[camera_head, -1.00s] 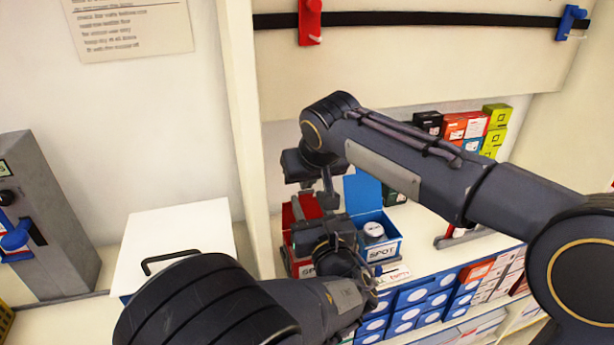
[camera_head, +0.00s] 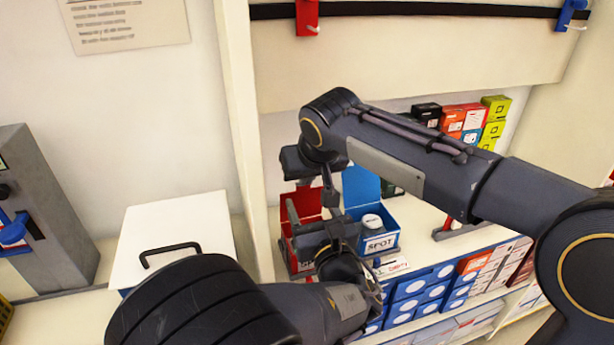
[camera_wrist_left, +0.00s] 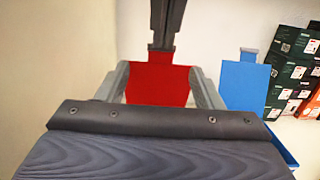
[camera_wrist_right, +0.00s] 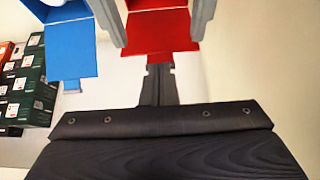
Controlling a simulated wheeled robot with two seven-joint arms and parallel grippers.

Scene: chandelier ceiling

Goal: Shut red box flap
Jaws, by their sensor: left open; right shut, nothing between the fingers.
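The red box (camera_head: 303,266) stands on the shelf left of the blue box, partly hidden by my left gripper. Its red flap (camera_head: 303,201) is raised at the back; it also shows in the left wrist view (camera_wrist_left: 157,82) and the right wrist view (camera_wrist_right: 158,32). My left gripper (camera_head: 313,213) is open over the red box, its fingers apart on either side of the flap as seen from the left wrist. My right gripper (camera_head: 330,204) is shut and empty, pointing down. Its tip (camera_wrist_right: 158,70) appears at the flap's free edge; contact cannot be told.
The blue box (camera_head: 380,242) stands close on the right with its blue flap (camera_head: 360,187) raised and a round white-topped item inside. Stacked small boxes (camera_head: 465,125) fill the back right. A white lidded box (camera_head: 175,230) stands left, beyond an upright panel (camera_head: 240,130).

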